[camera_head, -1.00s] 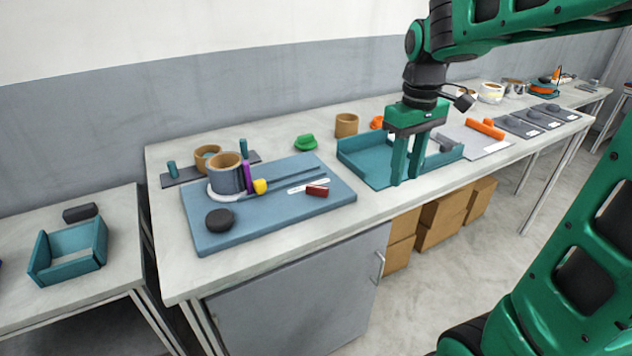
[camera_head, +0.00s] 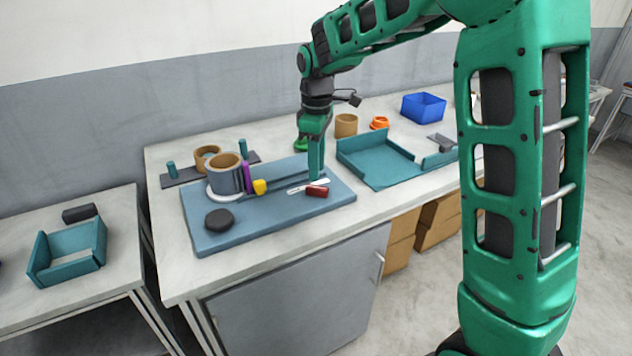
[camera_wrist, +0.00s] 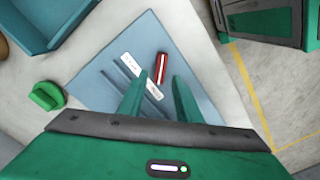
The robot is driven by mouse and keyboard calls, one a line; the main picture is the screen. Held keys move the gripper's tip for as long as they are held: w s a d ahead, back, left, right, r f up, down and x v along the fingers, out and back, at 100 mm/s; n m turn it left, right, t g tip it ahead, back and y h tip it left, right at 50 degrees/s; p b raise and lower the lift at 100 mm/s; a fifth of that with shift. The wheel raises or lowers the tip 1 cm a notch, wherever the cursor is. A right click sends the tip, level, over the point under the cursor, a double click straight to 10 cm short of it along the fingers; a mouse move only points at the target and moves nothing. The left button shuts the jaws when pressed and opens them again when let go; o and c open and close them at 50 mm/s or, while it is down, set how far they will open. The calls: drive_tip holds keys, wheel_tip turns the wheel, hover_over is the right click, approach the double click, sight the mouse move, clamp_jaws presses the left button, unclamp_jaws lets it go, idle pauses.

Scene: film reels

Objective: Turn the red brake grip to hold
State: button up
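The red brake grip (camera_head: 317,191) is a small dark red block on the right part of the blue board (camera_head: 225,238). In the wrist view the red grip (camera_wrist: 161,68) lies just beyond the gap between my fingertips, with a pale line along it. A white label strip (camera_wrist: 140,76) with small marks lies beside it; the marks are too small to read. My gripper (camera_head: 316,178) points down above the board, close to the grip.
On the board stand a brown-topped reel (camera_head: 226,178), a purple piece (camera_head: 246,177), a yellow knob (camera_head: 260,187) and a black disc (camera_head: 219,219). A green piece (camera_wrist: 46,96) lies beside the board. A teal tray (camera_head: 385,165) is to the right.

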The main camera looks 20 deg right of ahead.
sight(317, 186)
drive_tip(key=shift+f, duration=2.65)
drive_tip(key=shift+c, duration=0.7)
clamp_jaws()
